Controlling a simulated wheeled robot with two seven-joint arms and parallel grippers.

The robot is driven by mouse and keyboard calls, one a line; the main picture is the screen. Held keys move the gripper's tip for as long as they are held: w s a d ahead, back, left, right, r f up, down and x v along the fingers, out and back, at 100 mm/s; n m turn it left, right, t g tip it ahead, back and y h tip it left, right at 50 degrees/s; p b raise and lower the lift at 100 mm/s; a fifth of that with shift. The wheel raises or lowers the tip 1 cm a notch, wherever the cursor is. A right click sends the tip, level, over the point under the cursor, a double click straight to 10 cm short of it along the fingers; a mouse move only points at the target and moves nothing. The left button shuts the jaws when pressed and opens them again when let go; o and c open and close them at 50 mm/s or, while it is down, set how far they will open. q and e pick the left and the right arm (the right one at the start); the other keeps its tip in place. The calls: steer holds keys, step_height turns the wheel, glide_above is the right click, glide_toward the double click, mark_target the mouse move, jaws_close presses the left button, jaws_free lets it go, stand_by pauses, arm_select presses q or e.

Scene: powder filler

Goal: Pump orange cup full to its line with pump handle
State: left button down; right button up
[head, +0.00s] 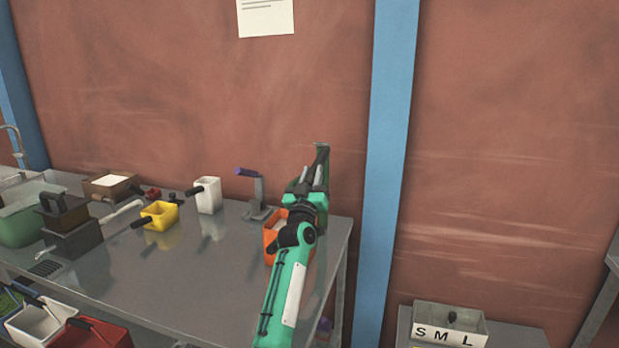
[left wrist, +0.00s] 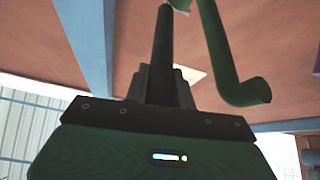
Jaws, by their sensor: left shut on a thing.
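The orange cup (head: 270,246) stands at the right end of the metal table, with pale powder visible inside; my arm hides its right side, and I cannot make out its line. My left gripper (head: 314,180) is above and behind the cup, shut on the dark pump handle (head: 322,157). In the left wrist view the handle (left wrist: 163,50) rises from between the fingers, and the green bent spout (left wrist: 222,55) is beside it. The green pump body is mostly hidden behind my gripper. My right gripper is not in view.
On the table (head: 190,270) are a white cup (head: 208,196), a yellow cup (head: 160,216), a grey press-like device with a purple grip (head: 259,195), and a brown box (head: 108,186). A tray marked S M L (head: 450,334) is at lower right. The table's front middle is clear.

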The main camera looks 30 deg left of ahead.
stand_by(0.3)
arm_select(q)
steer(key=c, duration=1.2)
jaws_free()
steer(key=shift+o, duration=0.2)
steer(key=shift+s+d+f, duration=0.1)
steer(key=shift+s+f, duration=0.1)
steer(key=b+v, duration=0.2)
steer(key=v, duration=1.1)
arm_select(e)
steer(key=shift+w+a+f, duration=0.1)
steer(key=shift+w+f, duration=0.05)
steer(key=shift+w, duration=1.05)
arm_select(q)
steer(key=shift+s, duration=0.15)
